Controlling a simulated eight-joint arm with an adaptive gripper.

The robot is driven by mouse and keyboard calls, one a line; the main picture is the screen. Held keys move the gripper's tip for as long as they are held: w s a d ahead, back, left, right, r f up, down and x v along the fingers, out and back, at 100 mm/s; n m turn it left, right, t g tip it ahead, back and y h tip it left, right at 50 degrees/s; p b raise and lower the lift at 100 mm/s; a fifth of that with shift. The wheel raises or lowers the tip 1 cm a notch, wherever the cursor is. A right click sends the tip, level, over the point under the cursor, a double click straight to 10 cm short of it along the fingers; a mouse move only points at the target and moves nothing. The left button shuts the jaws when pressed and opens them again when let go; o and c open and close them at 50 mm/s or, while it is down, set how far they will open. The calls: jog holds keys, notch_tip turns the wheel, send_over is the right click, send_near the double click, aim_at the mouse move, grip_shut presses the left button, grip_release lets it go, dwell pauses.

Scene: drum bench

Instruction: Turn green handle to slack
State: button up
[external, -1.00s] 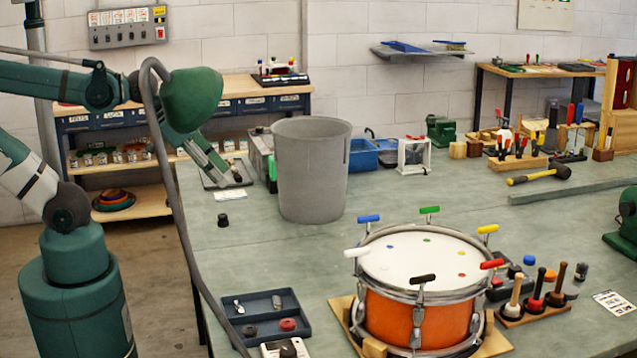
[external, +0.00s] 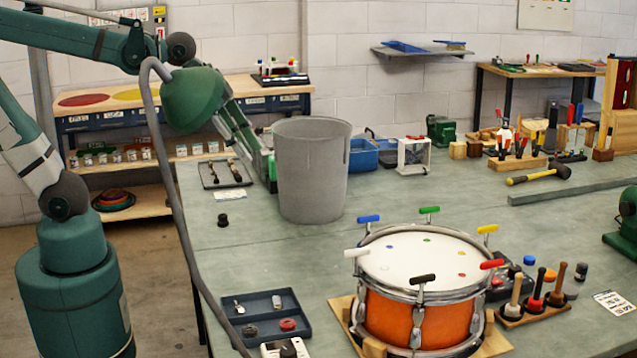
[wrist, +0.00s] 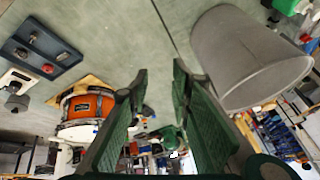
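The green handle (external: 429,210) is a short T-shaped key at the far rim of the orange drum (external: 408,318), in the external view. Other keys around the rim are blue, yellow, red, black and white. The drum also shows upside down in the wrist view (wrist: 84,106), where I cannot pick out the green handle. My gripper (wrist: 160,76) is open and empty in the wrist view, its two green fingers apart.
A green lamp (external: 193,98) on a curved stem is at the left. A dark parts tray (external: 266,317) lies left of the drum, and a mallet rack (external: 533,308) right of it.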

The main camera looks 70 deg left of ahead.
jog(key=w+d+r+m+g+p, duration=0.1)
jog(key=w+d+r+m+p, duration=0.15)
jog(key=w+m, duration=0.2)
jog(key=w+d+r+m+g+p, duration=0.1)
jog(key=w+d+r+m, duration=0.2)
jog(key=w, duration=0.3)
jog(key=m+g+p, duration=0.4)
jog(key=m+p, duration=0.8)
jog(key=m, duration=1)
send_over(430, 207)
jog(key=f, duration=0.4)
jog(key=shift+s+a+f, duration=0.1)
jog(key=shift+a+f, duration=0.15)
jog(key=shift+a, duration=0.05)
jog(key=shift+d+f+m+p, duration=0.25)
jog(key=shift+d+p, duration=0.05)
jog(key=shift+f, duration=0.15)
jog(key=shift+f, duration=3.75)
jog(key=shift+c, duration=0.5)
